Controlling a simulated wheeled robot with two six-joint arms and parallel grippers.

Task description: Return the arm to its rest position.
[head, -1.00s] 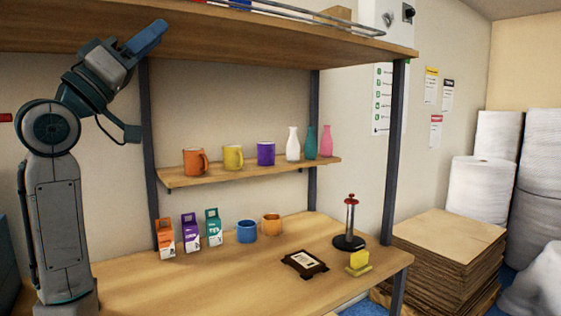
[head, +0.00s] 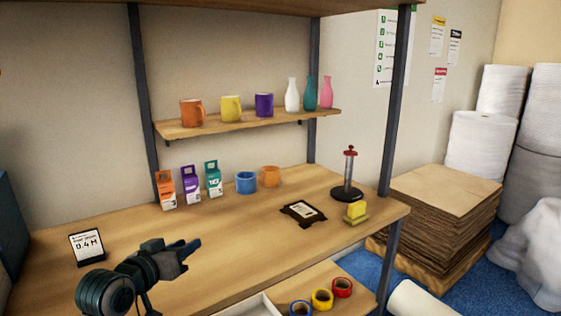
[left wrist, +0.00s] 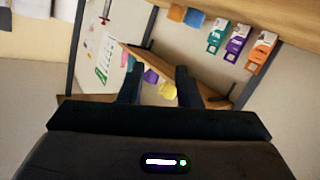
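My left arm comes in at the lower left of the head view, low over the front of the wooden table (head: 130,245). Its gripper (head: 188,250) points right and holds nothing. In the left wrist view the two fingers of the left gripper (left wrist: 158,88) stand apart, with only the distant shelf and mugs showing between them. My right gripper is in neither view.
A table sign (head: 87,246) stands near the left arm. Several small cartons (head: 190,185), a blue mug (head: 245,183) and an orange mug (head: 270,176) stand farther back. Mugs and vases line the shelf (head: 230,124). Tape rolls (head: 321,299) lie below the front edge.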

